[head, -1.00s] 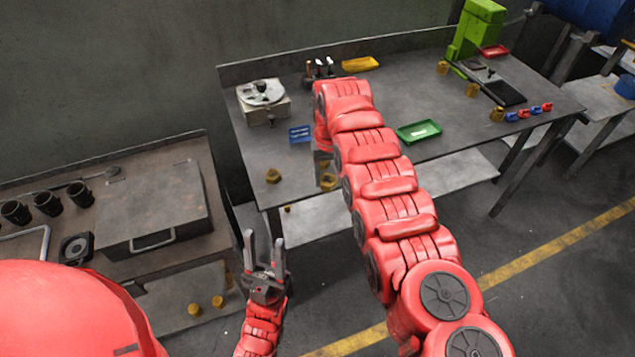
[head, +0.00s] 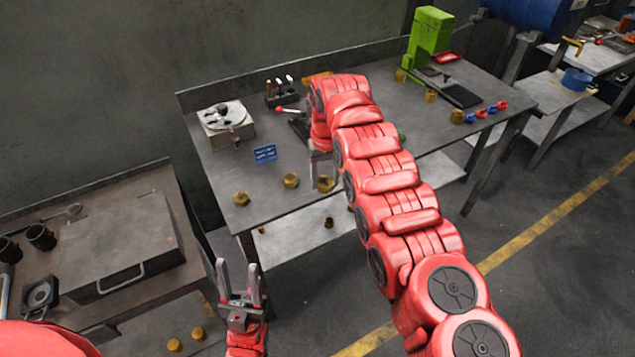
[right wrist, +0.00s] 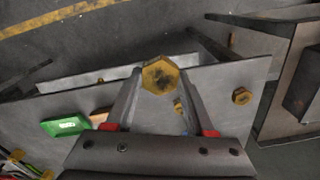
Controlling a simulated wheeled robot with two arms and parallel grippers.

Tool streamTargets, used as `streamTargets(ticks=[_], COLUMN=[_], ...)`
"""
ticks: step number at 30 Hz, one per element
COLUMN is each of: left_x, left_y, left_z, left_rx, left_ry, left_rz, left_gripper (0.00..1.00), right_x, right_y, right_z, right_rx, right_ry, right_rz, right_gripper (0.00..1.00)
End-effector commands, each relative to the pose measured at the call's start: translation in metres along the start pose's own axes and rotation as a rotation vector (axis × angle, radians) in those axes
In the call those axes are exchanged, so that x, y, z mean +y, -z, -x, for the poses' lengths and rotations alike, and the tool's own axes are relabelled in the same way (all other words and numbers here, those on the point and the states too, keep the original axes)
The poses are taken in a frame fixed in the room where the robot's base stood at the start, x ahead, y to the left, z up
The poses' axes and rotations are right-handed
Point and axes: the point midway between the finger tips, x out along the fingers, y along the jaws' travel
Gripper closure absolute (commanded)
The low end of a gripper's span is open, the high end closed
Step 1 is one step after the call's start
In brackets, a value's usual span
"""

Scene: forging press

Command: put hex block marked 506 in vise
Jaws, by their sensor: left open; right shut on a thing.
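My right gripper (head: 322,172) is shut on a brass-coloured hex block (head: 326,184), held near the front edge of the grey workbench. In the right wrist view the hex block (right wrist: 160,75) sits between the two fingertips, its hex face showing; I cannot read a number on it. My left gripper (head: 239,270) is open and empty, low in the head view, in front of the bench. A dark device with a red-knobbed handle (head: 287,110) stands behind my right arm, mostly hidden; I cannot tell whether it is the vise.
Loose hex blocks lie on the bench, one at the left (head: 241,199) and one nearer the gripper (head: 291,181).

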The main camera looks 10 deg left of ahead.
Motion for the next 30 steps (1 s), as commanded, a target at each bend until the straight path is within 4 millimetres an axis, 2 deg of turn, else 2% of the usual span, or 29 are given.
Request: streamTargets(ticks=[30], left_x=[0.0], left_y=[0.0], left_z=[0.002], left_rx=[0.0], left_ry=[0.0], left_rz=[0.0], left_gripper=[0.5], right_x=[0.043], right_y=[-0.001], right_z=[0.018], right_rx=[0.001], right_ry=[-0.004], right_rz=[-0.056], right_gripper=[1.0])
